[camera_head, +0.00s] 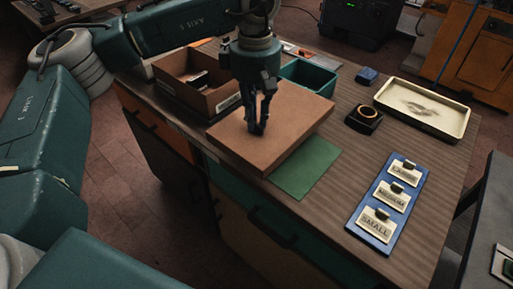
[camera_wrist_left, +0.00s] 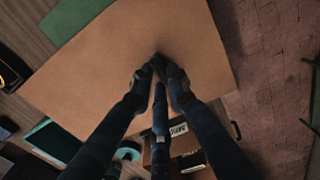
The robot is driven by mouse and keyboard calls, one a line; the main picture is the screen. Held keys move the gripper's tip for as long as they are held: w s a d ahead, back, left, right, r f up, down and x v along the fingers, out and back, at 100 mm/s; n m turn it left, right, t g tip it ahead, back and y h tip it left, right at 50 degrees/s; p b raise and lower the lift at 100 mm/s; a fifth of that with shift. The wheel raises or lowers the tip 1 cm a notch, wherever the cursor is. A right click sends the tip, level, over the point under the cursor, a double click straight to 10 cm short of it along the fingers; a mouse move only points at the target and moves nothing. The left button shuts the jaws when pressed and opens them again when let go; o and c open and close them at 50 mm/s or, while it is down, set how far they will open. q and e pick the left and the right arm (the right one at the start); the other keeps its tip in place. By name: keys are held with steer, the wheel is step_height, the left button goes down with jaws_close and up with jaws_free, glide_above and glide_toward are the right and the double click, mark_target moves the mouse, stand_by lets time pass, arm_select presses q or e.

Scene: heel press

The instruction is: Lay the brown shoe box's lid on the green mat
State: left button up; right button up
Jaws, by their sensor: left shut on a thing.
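The brown lid (camera_head: 294,133) is a flat board-like cover hanging level over the bench, between the box and the mat. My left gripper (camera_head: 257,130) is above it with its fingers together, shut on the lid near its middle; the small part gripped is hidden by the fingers. In the left wrist view the lid (camera_wrist_left: 120,50) fills much of the picture under the closed fingertips (camera_wrist_left: 160,68). The green mat (camera_head: 305,168) lies on the bench, partly covered from view by the lid. The brown shoe box (camera_head: 212,100) stands open behind the lid, with things inside. My right gripper is out of view.
A teal bin (camera_head: 312,78) stands behind the lid. To the right are a dark round-topped block (camera_head: 363,119), a cream tray (camera_head: 462,125) and a blue board (camera_head: 355,225) with size labels. The bench's front edge runs close below the lid.

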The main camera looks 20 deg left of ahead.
mark_target(255, 137)
arm_select(q)
step_height(255, 137, down, 2)
steer(key=shift+f+b, duration=0.1)
steer(key=shift+b, duration=0.2)
steer(key=shift+f, duration=0.25)
step_height(255, 137, down, 4)
steer(key=b, duration=0.2)
steer(key=shift+r+b, duration=0.2)
steer(key=shift+b, duration=0.15)
steer(key=shift+f, duration=0.15)
steer(key=o, duration=0.9)
steer(key=shift+c, duration=0.2)
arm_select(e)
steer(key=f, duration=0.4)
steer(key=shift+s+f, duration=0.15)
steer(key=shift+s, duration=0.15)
